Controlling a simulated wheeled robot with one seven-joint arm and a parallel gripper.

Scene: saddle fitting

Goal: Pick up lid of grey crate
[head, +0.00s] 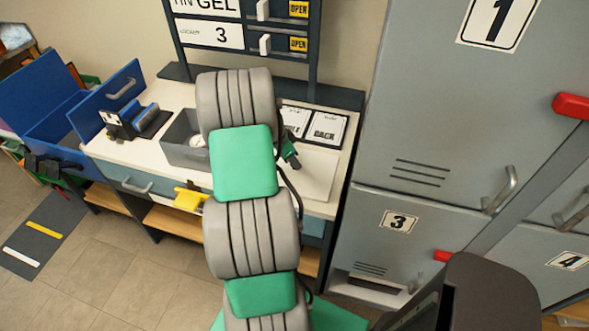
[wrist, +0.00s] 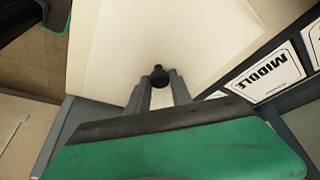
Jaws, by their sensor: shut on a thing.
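The grey crate (head: 174,153) stands on the pale bench, left of my arm in the head view. Its top is open and a white round thing shows inside; my arm covers its right side. My gripper (wrist: 158,85) is shut on a small black knob (wrist: 159,72) over a pale flat surface in the wrist view. I cannot tell whether that surface is the lid or a board on the bench. In the head view my gripper (head: 293,161) is small and partly hidden, right of my arm and apart from the crate.
Cards, one reading MIDDLE (wrist: 272,76), lie at the bench's back. A black-and-blue holder (head: 140,121) and an open blue box (head: 65,125) are at the left. Grey lockers (head: 440,120) stand close on the right. A yellow thing (head: 188,199) sits at the front edge.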

